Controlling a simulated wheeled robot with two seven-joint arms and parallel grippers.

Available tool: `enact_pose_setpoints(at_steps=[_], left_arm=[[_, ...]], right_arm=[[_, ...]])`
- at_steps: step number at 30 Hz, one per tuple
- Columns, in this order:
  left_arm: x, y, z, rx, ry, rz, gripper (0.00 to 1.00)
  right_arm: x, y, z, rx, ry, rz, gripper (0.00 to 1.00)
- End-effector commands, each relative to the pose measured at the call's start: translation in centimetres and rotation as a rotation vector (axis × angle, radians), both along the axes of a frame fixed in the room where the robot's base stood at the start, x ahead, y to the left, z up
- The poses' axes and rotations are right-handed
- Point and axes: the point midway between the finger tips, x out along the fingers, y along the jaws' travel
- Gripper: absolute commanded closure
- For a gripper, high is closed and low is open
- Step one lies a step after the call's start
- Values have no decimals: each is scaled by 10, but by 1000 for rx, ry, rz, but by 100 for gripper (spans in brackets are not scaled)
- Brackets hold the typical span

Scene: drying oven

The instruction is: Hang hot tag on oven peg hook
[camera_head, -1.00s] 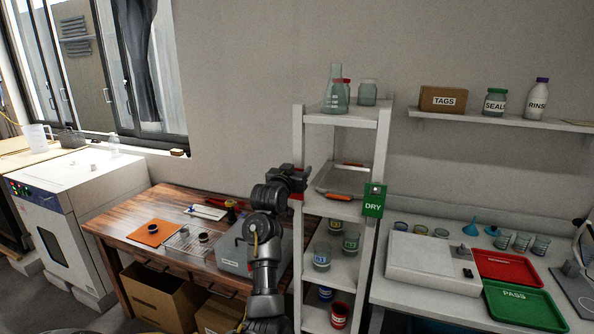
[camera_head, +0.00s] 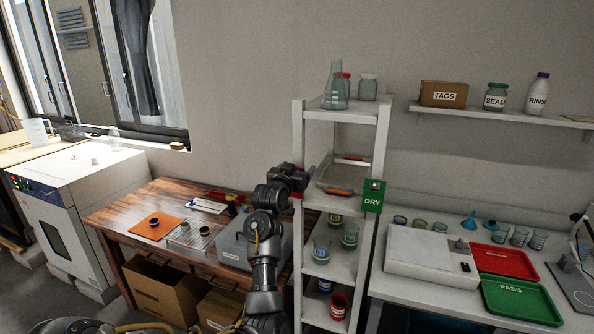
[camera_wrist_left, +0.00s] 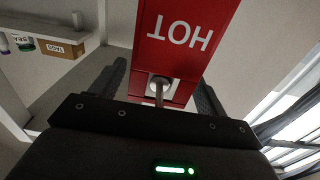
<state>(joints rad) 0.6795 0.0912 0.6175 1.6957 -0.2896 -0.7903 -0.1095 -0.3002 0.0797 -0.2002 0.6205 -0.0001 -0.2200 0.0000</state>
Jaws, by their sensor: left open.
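The red HOT tag (camera_wrist_left: 183,35) fills the upper middle of the left wrist view, its lettering upside down. A metal peg (camera_wrist_left: 159,92) shows at its white-ringed hole, between my fingers. My left gripper (camera_wrist_left: 160,85) is open, with one finger on each side of the peg and a gap to each. In the head view the left gripper (camera_head: 301,181) is at the rack's left post, with a sliver of red beside it. Whether the fingers touch the tag is unclear. The white oven (camera_head: 78,170) stands at the far left. My right gripper is not in view.
A white rack (camera_head: 345,115) holds glassware and a tray, with a green DRY tag (camera_head: 373,197) on its right post. A wooden table (camera_head: 130,205) stands left of it. A white bench (camera_head: 425,300) with red and green trays stands right.

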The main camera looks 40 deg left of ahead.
Motion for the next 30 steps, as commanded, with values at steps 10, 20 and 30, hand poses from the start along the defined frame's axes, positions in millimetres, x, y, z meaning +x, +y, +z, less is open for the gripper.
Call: enact_pose_setpoints(at_steps=[10,20,30], left_arm=[[-24,-8,-4,4,-2,2,25],[-83,-30,0,4,-1,1,25],[-102,-37,0,0,0,-1,25]], right_arm=[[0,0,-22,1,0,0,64],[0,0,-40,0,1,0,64],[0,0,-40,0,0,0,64]])
